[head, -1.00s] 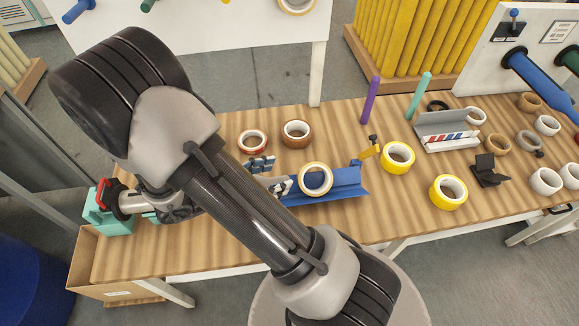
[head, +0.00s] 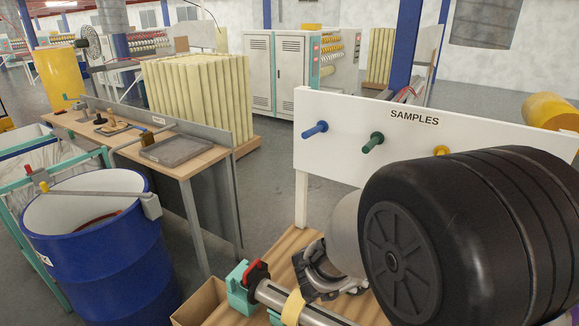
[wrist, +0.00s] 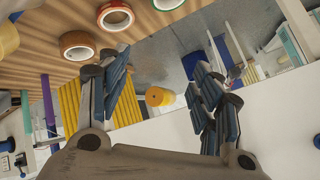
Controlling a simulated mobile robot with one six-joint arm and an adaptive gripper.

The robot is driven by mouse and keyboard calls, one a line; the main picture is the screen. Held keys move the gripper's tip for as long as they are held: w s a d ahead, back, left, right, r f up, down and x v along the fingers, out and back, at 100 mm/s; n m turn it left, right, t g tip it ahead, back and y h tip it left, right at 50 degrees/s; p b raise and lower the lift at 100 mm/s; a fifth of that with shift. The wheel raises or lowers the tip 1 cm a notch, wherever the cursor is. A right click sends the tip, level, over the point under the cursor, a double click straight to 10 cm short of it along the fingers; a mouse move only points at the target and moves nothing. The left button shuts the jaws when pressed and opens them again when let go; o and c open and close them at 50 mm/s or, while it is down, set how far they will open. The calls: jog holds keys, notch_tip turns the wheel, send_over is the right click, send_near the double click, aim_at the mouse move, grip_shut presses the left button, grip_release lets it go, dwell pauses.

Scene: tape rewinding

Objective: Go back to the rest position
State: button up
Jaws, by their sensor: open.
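My gripper (wrist: 162,80) is open in the wrist view, with its two dark, blue-grey padded fingers wide apart. Nothing is between the fingers. In the head view my arm fills the lower right, and its dark round joint hides much of the bench there; the fingers cannot be made out. The wooden bench (head: 287,257) shows only by its left end.
A teal clamp with a red lever (head: 240,288) holds a metal shaft at the bench end. The white SAMPLES board (head: 340,160) stands behind my arm. A blue drum (head: 105,255) and a side table (head: 190,165) stand left.

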jog(key=s+a+r+n+t+y, duration=0.1)
jog(key=s+a+r+n+y, duration=0.3)
jog(key=r, duration=0.3)
jog(key=s+a+r+n+t+y, duration=0.1)
jog(key=s+a+r+n+y, duration=0.1)
jog(key=a+r+n+y, duration=0.4)
jog(key=s+d+n+g+h, duration=0.2)
jog(key=s+d, duration=0.2)
jog(key=s, duration=0.7)
jog(key=s+d+n+g+h, duration=0.2)
jog(key=s+d+n+g, duration=0.1)
jog(key=s, duration=0.8)
jog(key=shift+d+f, duration=0.4)
jog(key=shift+d, duration=0.1)
